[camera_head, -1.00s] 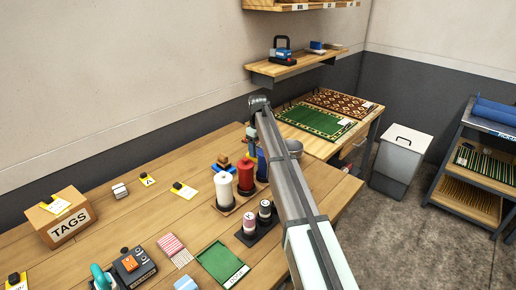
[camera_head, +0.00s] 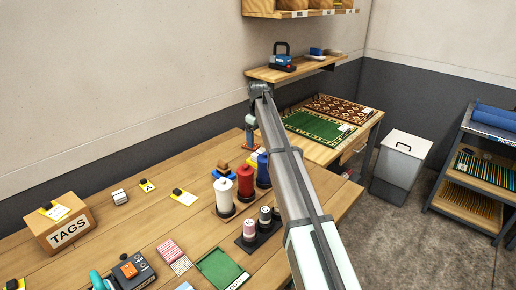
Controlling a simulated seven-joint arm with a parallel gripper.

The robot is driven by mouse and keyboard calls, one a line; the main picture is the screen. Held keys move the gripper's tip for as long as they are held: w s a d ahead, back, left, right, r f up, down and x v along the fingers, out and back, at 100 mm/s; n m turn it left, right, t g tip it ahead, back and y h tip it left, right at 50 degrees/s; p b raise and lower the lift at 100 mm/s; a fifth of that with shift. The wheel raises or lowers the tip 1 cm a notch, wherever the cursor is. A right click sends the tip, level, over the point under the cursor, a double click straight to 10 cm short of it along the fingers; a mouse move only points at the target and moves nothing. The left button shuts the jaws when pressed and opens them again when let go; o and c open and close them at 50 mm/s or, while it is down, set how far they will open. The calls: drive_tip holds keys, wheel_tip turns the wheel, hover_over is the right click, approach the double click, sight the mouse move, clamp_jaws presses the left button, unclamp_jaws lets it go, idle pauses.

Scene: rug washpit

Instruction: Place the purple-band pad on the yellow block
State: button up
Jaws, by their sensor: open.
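My arm reaches from the bottom right over the table. My gripper (camera_head: 250,140) hangs small beyond its elbow, near the far edge of the table, partly hidden by the arm; it is open and I see nothing held. Below and left of it, a small stack of blue and brown-orange blocks (camera_head: 222,167) sits behind the thread spools. I cannot make out a purple band on any pad, nor pick out a yellow block for sure. A small white piece with a dark band (camera_head: 120,196) lies on the left of the table.
White (camera_head: 224,194) and red (camera_head: 245,182) spools stand mid-table, beside a blue one. Small spools stand on a black tray (camera_head: 258,238). A TAGS box (camera_head: 58,222) stands left. A wall shelf (camera_head: 295,69) overhangs the back. The left table middle has free room.

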wheel_tip(320, 180, up, 4)
drive_tip(key=shift+r, duration=0.1)
idle(0.4)
